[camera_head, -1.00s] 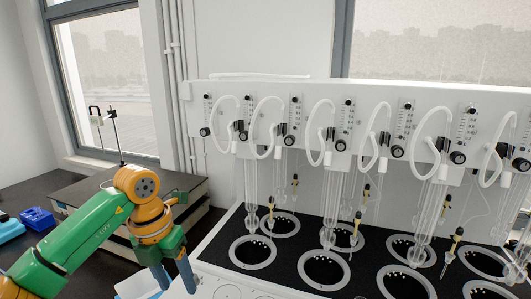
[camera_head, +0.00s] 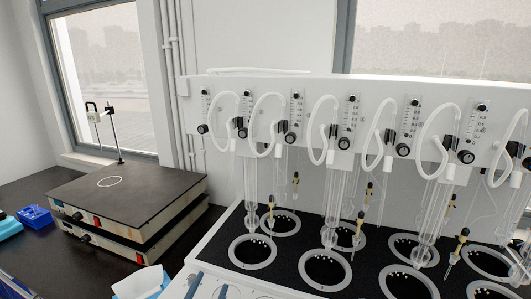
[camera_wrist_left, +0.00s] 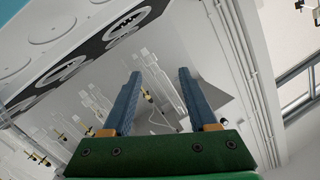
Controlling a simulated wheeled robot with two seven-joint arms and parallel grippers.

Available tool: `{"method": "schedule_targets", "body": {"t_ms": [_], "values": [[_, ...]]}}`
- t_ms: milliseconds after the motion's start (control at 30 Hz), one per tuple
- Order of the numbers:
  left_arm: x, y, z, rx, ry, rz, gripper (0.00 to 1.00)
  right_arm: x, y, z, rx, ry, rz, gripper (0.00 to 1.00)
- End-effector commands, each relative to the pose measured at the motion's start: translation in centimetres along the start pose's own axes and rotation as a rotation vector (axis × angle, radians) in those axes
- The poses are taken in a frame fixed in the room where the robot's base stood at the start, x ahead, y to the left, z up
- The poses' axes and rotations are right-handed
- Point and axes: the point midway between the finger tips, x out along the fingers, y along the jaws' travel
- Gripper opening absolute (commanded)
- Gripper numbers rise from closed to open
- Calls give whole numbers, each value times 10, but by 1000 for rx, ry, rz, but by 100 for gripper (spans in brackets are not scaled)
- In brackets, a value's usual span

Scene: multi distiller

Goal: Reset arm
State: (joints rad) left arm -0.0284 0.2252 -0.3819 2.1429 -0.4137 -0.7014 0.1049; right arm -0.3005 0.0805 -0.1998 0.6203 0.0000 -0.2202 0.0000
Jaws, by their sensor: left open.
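My left gripper (camera_head: 208,288) barely shows at the bottom edge of the head view, where only two blue fingertips are seen in front of the distiller. In the left wrist view the left gripper (camera_wrist_left: 159,74) has its two blue fingers spread apart, with nothing between them. The green palm is at the bottom of that view. The white distiller (camera_head: 220,115) with its row of knobs, tubes and glassware stands at the right of the head view. My right gripper is not in view.
A black-topped hotplate unit (camera_head: 150,190) sits on the dark bench at the left. A blue rack (camera_head: 35,216) is at the far left.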

Motion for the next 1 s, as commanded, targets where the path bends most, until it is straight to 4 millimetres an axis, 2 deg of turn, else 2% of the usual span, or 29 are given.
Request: {"method": "schedule_targets", "body": {"t_ms": [33,100,200,300,400,533,567,600,700,867,967,1000], "values": [[-15,5,36,-62,-144,18,59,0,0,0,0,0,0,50],[-39,13,80,-133,-335,50,59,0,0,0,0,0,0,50],[-78,27,126,-204,-555,101,59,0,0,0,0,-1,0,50],[-118,40,157,-257,-739,155,59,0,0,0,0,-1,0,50],[-158,53,179,-299,-897,212,59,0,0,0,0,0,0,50],[-210,67,197,-341,-1087,289,59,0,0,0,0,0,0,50],[-213,73,207,-344,-1110,299,59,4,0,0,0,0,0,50],[-206,82,225,-340,-1115,301,59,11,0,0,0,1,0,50],[-197,101,263,-337,-1132,308,59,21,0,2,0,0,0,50],[-192,136,330,-330,-1163,322,59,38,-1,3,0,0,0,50],[-198,160,380,-324,-1187,333,59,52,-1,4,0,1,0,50],[-204,172,402,-321,-1201,339,59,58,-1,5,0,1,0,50]]}}
